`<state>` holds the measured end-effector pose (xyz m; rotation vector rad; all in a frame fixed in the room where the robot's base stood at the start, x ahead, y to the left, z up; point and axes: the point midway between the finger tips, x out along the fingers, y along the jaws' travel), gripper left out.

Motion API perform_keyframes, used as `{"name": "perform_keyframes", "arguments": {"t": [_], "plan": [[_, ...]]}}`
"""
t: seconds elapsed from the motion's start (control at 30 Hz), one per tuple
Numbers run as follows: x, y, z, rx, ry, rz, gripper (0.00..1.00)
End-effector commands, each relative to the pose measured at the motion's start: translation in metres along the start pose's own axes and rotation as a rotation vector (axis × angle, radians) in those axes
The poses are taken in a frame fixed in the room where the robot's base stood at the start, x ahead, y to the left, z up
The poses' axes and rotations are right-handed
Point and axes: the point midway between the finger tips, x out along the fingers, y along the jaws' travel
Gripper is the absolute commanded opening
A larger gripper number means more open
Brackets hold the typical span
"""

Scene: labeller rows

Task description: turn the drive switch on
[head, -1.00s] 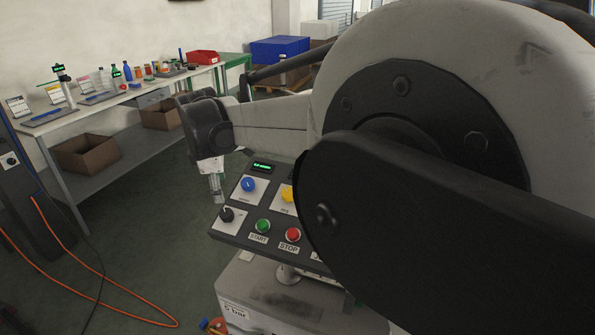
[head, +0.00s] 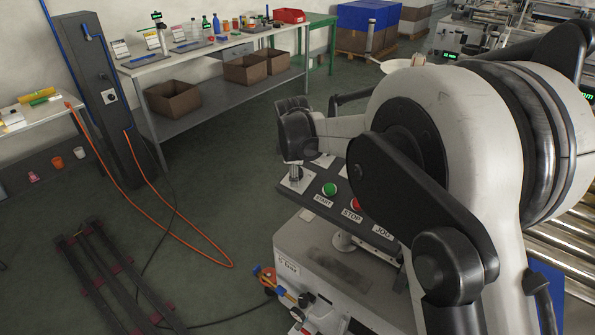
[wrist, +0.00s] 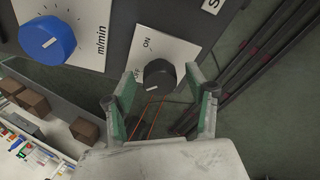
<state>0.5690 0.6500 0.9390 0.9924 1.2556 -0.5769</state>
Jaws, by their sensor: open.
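The drive switch (wrist: 158,78) is a black knob on a white plate marked ON and OFF, in the middle of the wrist view. A short pale mark shows on the knob, but I cannot tell for sure which word it points to. My gripper (wrist: 163,75) is open, with one green-lined finger on each side of the knob in that view. I cannot tell whether the fingers touch it.
A blue knob (wrist: 47,42) marked m/min is beside the switch plate. A green START button (head: 330,189) and a red STOP button (head: 356,203) sit to the right on the panel. A workbench (head: 215,50) with boxes stands behind. An orange hose (head: 200,250) lies on the floor.

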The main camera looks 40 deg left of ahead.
Motion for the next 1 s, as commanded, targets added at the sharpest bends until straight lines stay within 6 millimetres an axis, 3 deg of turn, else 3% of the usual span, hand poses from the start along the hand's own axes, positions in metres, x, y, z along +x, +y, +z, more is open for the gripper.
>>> {"name": "perform_keyframes", "arguments": {"t": [0.33,0.67,1.0], "plan": [[0.0034,0.0001,-0.0001,0.0,0.0,0.0,0.51],[0.0032,0.0,-0.0001,0.0,0.0,0.0,0.07],[0.004,-0.0004,-0.0002,0.048,0.0,0.01,0.06]]}}
